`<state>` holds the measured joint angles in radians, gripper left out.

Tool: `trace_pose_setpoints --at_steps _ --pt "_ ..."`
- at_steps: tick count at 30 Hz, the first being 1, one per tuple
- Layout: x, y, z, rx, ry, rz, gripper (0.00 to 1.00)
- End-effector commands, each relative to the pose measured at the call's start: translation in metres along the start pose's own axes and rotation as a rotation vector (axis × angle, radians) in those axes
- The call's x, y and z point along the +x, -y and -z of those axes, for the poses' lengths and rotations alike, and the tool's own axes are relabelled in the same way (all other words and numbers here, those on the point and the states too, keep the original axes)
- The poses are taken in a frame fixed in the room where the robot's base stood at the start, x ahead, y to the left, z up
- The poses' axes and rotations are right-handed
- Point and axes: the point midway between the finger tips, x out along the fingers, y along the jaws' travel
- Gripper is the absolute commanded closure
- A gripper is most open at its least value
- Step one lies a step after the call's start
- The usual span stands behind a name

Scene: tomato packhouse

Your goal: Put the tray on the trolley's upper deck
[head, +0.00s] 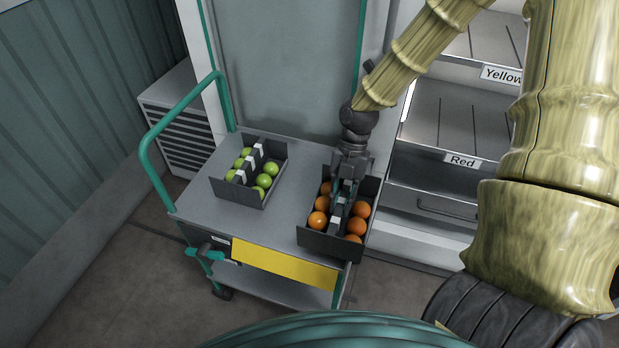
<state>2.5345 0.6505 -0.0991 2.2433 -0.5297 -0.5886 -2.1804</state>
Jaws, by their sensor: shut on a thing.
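A dark grey tray (322,243) with several orange tomatoes sits at or just above the right end of the trolley's upper deck (270,222). My gripper (347,187) points down at it and is shut on the tray's middle divider. The tray looks about level. I cannot tell whether its base touches the deck. Its right side is close to the deck's right edge.
A second dark tray (238,195) with several green tomatoes stands on the deck further left, with a gap between the trays. The trolley's green push handle (157,132) is at the left. Shelves labelled Yellow (500,74) and Red (462,161) stand at the right.

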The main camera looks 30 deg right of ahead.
Motion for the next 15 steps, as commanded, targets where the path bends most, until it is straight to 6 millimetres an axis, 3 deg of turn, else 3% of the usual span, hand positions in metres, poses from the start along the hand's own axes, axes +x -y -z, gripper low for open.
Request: trace_pose_setpoints --at_steps 15 --pt "-0.022 -0.062 -0.073 0.004 0.000 0.000 1.00"
